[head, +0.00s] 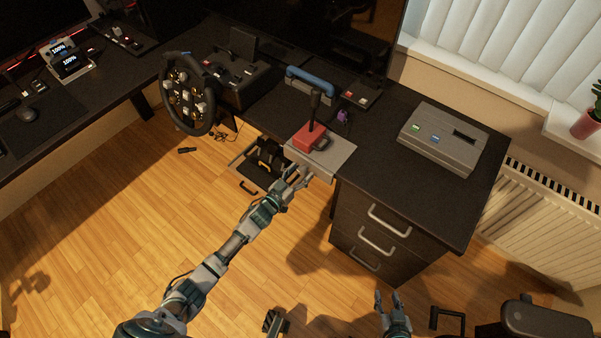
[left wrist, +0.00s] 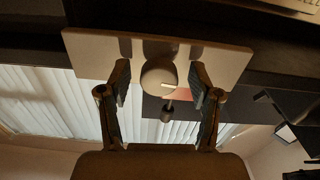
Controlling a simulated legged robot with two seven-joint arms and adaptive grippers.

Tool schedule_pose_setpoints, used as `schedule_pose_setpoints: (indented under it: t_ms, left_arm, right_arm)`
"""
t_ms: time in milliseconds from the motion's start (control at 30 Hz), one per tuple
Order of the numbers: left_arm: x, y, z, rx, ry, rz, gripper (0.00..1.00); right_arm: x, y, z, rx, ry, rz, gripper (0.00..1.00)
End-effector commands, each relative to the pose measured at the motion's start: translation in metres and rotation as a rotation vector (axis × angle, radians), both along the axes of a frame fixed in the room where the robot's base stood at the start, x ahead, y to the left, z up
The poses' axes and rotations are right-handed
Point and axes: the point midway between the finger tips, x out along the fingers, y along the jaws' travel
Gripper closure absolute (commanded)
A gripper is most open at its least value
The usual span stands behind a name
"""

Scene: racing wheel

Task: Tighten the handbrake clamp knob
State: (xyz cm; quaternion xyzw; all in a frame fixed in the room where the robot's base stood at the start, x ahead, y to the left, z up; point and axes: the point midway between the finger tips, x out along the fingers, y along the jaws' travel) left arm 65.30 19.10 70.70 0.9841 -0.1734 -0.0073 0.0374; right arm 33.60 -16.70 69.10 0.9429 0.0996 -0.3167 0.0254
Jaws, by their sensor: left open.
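The handbrake, with a red base (head: 311,137) and a black upright lever (head: 315,102), sits on a grey clamp plate (head: 335,158) at the desk's front edge. My left gripper (head: 297,178) is at the front of this plate, low by the desk edge. In the left wrist view the pale plate (left wrist: 85,50) spans the top, and a round light clamp knob (left wrist: 158,76) shows between the fingers of my open left gripper (left wrist: 160,80), with a gap on each side. The knob is hidden in the head view. My right gripper (head: 388,298) is open and empty, low at the bottom.
The black desk (head: 385,155) carries a grey box (head: 445,138) at right and a blue-handled thing (head: 310,82) behind the handbrake. A steering wheel (head: 188,93) stands left. Drawers (head: 378,235) are right of my left gripper. Pedals (head: 268,160) lie below.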

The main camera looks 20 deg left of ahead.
Motion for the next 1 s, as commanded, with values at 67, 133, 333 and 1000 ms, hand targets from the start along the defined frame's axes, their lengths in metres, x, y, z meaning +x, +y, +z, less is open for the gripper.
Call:
schedule_pose_setpoints:
  t_ms: [67, 133, 333, 1000]
  left_arm:
    - [0.0008, -0.0004, 0.0005, 0.0, 0.0, 0.0, 0.36]
    - [0.0008, -0.0002, 0.0007, 0.0, -0.001, 0.0, 0.36]
    - [0.0006, -0.0001, 0.0005, 0.0, 0.0, 0.0, 0.64]
    - [0.0007, 0.0011, 0.001, 0.124, -0.044, 0.003, 0.96]
  right_arm:
    - [0.0005, 0.0003, 0.0005, 0.001, -0.003, 0.0, 0.6]
    - [0.0005, 0.0003, 0.0007, 0.001, -0.003, 0.0, 0.6]
    - [0.0015, 0.0002, -0.0005, 0.0, -0.001, 0.0, 0.6]
    - [-0.0056, -0.0026, -0.0046, -0.012, 0.051, -0.002, 0.6]
